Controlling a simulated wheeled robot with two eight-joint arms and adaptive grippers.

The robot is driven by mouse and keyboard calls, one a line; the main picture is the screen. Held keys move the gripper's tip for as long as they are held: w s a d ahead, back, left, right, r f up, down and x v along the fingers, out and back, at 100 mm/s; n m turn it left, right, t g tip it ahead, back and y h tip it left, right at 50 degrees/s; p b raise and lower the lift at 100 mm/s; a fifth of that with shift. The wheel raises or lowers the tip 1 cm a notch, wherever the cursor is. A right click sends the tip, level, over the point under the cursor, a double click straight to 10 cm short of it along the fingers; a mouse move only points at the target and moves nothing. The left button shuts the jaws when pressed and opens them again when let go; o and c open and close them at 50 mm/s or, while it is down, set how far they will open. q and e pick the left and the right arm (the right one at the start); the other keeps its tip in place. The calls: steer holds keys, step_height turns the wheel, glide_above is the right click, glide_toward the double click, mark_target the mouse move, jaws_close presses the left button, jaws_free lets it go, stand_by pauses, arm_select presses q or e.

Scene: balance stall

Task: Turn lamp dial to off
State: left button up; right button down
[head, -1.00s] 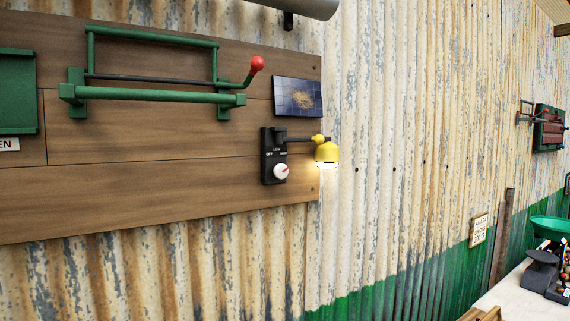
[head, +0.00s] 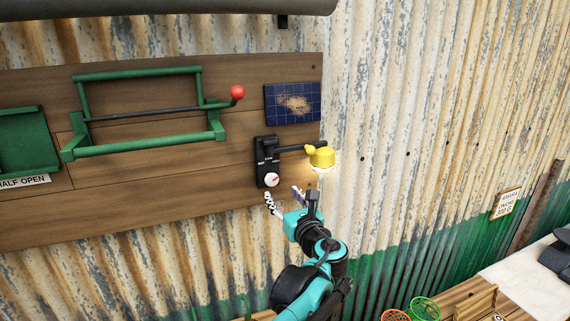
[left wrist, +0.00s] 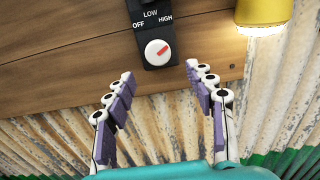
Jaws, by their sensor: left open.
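The lamp dial (head: 272,180) is a white round knob with a red pointer on a black plate (head: 262,157) on the wooden board. In the left wrist view the dial (left wrist: 157,52) sits under the labels OFF, LOW and HIGH, and its red mark points up and right, toward HIGH. The yellow lamp (head: 321,157) is lit; it also shows in the left wrist view (left wrist: 264,12). My left gripper (head: 284,194) is open, just below the dial and not touching it. In the left wrist view its fingers (left wrist: 158,85) spread below the dial on either side. My right gripper is not in view.
A dark panel with a brownish patch (head: 292,103) is above the lamp. A green frame with a red-knobbed handle (head: 237,93) is to the left. Baskets (head: 425,309) and a pale counter (head: 525,285) are at lower right.

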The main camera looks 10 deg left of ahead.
mark_target(273, 181)
arm_select(q)
steer(key=x, duration=0.3)
steer(key=p+x, duration=0.1)
steer(key=x, duration=0.3)
steer(key=shift+w+a+r+p, duration=0.15)
steer(key=shift+w+r+p, duration=0.1)
steer(key=shift+p, duration=0.05)
steer(key=shift+w+a, duration=0.1)
steer(key=shift+a, duration=0.1)
steer(key=c, duration=1.1)
